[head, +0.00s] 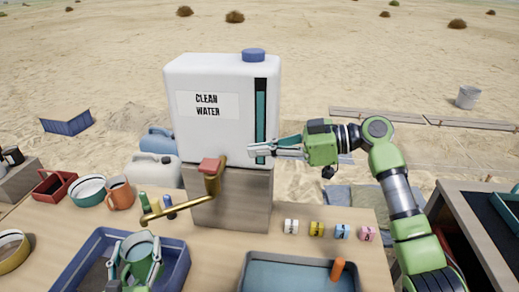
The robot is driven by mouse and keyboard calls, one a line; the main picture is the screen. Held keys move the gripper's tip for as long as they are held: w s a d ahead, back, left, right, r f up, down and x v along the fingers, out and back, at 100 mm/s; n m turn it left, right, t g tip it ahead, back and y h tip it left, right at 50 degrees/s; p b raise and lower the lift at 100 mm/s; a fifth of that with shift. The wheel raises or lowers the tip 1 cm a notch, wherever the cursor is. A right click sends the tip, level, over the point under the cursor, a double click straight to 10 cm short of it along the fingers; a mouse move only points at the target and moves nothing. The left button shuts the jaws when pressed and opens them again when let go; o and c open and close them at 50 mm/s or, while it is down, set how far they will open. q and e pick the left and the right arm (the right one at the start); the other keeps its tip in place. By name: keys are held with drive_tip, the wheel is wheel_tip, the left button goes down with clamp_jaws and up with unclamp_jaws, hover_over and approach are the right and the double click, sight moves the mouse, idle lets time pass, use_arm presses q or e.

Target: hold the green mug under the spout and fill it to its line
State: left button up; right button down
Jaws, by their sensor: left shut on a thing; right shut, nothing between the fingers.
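A white water tank (180,130) labelled "CLEAN WATER" stands on a grey block. A brass spout (182,207) with a red handle (209,165) comes off its front and reaches left. The green mug (141,250) is upright at the bottom left, over the blue tray (182,262). In the picture it is below the spout's outer end; I cannot tell if it is directly under it. My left gripper (137,265) is shut on the mug. The mug's line and contents cannot be made out. My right gripper (253,151) is shut and empty, in front of the tank's teal level strip (261,115), right of the handle.
An orange mug (121,196), a teal-and-white bowl (88,190) and a red tray (53,186) stand at the left. Small marked blocks (316,229) line the table behind a grey-blue basin (290,258).

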sight(131, 263)
use_arm(q)
drive_tip(key=shift+s+a+f+b, duration=0.1)
drive_tip(key=shift+s+b, duration=0.65)
drive_tip(key=shift+s, duration=1)
drive_tip(key=shift+s+r, duration=0.2)
drive_tip(key=shift+s, duration=0.45)
